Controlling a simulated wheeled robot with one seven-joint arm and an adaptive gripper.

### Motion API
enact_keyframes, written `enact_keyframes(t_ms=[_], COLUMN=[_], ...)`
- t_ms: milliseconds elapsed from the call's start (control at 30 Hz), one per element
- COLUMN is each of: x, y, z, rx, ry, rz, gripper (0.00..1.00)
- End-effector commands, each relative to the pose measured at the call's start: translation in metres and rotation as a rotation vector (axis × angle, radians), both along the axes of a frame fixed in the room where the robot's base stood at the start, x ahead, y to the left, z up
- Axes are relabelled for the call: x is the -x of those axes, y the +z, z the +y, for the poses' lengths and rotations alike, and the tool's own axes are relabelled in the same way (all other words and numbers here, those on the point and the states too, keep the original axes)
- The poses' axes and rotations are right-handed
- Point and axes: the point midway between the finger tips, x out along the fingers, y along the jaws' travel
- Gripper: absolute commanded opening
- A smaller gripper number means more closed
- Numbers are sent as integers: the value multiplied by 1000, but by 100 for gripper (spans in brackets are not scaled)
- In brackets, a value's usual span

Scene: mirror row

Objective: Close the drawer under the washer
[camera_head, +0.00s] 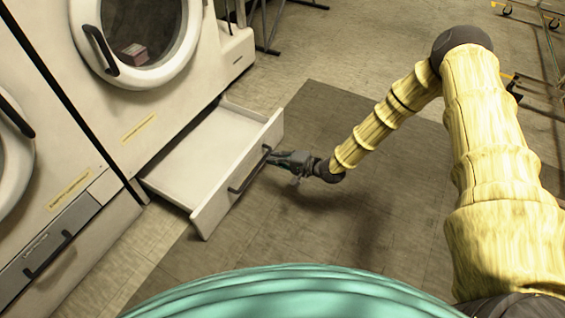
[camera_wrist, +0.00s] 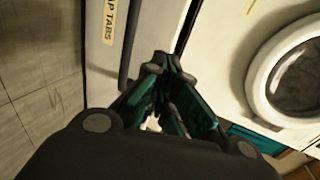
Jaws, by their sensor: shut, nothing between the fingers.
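The drawer (camera_head: 205,150) under the washer (camera_head: 150,100) is pulled out, and its white box looks empty. Its front panel (camera_head: 212,205) carries a dark bar handle (camera_head: 240,180). My gripper (camera_head: 272,157) is shut and empty, low in front of the panel near the far end of the handle. I cannot tell whether it touches. In the wrist view the shut fingertips (camera_wrist: 163,62) are beside a dark bar (camera_wrist: 130,42) on a pale panel (camera_wrist: 102,55) with a yellow label. The washer's round door (camera_wrist: 292,70) is at the right there.
A second washer stands at the left with a shut grey drawer (camera_head: 48,250) below it. A dark floor mat (camera_head: 370,190) lies in front of the open drawer. Wheeled metal racks (camera_head: 540,85) stand at the upper right. The floor right of the drawer is clear apart from my arm.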

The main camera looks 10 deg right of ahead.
Motion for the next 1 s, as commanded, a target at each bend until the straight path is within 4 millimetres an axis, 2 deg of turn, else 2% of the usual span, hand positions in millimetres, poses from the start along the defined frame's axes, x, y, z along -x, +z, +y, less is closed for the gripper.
enact_keyframes(t_ms=[33,233,400,633,1000], x=[-5,-25,-39,-48,-50], y=[-7,-17,-15,-13,-12], z=[7,31,48,59,61], rx=[0,1,0,1,1], ry=[2,2,1,0,0], rz=[0,-1,-1,0,1], gripper=[0,0,0,0,0])
